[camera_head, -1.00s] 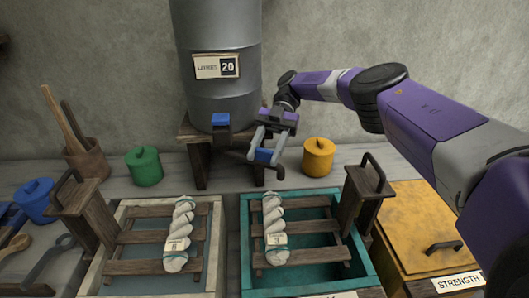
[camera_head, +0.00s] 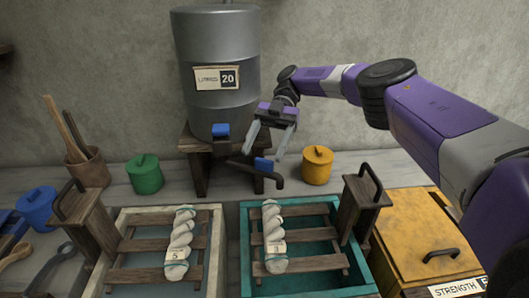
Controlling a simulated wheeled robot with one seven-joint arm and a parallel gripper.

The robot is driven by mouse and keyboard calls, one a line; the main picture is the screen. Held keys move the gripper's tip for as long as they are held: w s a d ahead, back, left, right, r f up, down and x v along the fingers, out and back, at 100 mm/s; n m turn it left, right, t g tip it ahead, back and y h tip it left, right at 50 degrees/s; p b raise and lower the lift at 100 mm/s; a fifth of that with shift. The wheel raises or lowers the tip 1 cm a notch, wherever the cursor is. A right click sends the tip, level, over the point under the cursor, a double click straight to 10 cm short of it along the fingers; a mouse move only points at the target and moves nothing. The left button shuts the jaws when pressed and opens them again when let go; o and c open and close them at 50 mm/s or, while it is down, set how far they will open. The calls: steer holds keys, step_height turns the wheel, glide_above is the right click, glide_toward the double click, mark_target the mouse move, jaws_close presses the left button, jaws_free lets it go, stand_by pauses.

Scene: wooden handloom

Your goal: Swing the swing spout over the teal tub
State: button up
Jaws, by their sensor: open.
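The swing spout (camera_head: 243,166) is a dark pipe below the grey barrel, with a blue tab (camera_head: 263,163) on it. It points right, and its bent-down end (camera_head: 280,183) is above the back rim of the teal tub (camera_head: 246,262), near the rim's middle. I cannot tell how far over the tub it reaches. My gripper (camera_head: 267,152) is open and empty. Its two fingers point down, just above and on either side of the blue tab, apparently apart from it.
The grey barrel (camera_head: 221,65) stands on a wooden stand (camera_head: 198,172). A white-lined tub (camera_head: 117,225) is left of the teal tub. Yarn skeins (camera_head: 272,228) lie on wooden racks. A yellow pot (camera_head: 317,165) stands close right of the spout, a green pot (camera_head: 145,174) left.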

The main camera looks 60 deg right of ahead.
step_height(320, 180, up, 15)
steer(key=p, duration=1.3)
steer(key=shift+r+p, duration=0.2)
steer(key=shift+p, duration=0.2)
